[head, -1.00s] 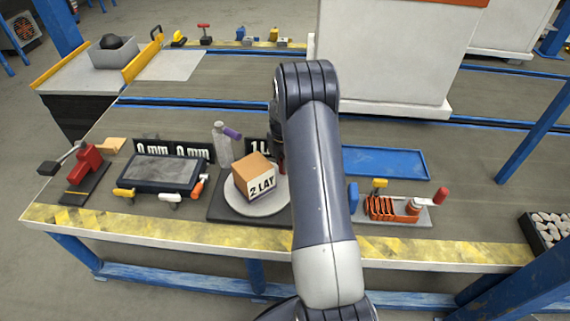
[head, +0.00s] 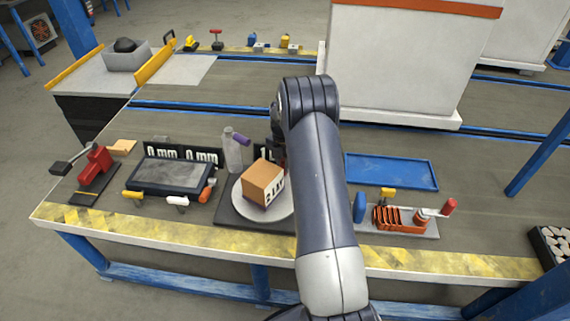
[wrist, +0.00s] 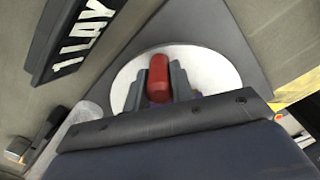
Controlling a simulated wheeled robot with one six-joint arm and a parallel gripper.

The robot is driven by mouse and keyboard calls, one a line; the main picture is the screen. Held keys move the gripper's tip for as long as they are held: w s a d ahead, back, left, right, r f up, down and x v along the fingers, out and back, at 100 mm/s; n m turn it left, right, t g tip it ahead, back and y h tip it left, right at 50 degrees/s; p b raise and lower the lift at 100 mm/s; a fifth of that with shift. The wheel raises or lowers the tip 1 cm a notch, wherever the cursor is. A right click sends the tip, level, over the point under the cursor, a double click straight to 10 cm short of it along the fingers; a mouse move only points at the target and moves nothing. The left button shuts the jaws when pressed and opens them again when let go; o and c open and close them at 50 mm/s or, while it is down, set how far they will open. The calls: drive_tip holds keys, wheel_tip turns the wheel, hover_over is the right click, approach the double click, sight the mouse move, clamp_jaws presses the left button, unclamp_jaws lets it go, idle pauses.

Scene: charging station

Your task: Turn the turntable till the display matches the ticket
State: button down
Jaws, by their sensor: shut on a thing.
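The turntable is a round pale disc (head: 244,207) on a dark base (head: 228,216) near the table's front. In the wrist view my gripper (wrist: 158,88) is shut on a red handle (wrist: 158,72) over the pale disc (wrist: 205,62). In the head view my arm hides most of the gripper. A dark sign reading "1 LAY" (wrist: 82,36) shows in the wrist view; in the head view it is mostly hidden. Two dark signs behind read "0 mm" (head: 162,152) and "0 mm" (head: 202,158).
A dark-screened panel (head: 172,175) lies left of the turntable, with small coloured handles before it. A grey bottle (head: 232,152) stands just behind the disc. A blue tray (head: 392,172) and an orange coil fixture (head: 388,217) are to the right. A red clamp (head: 95,165) is far left.

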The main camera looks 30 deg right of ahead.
idle(0.5)
drive_tip(key=c, duration=1.2)
unclamp_jaws()
wheel_tip(320, 180, up, 11)
drive_tip(key=shift+f+p, duration=0.1)
drive_tip(key=shift+p, duration=0.65)
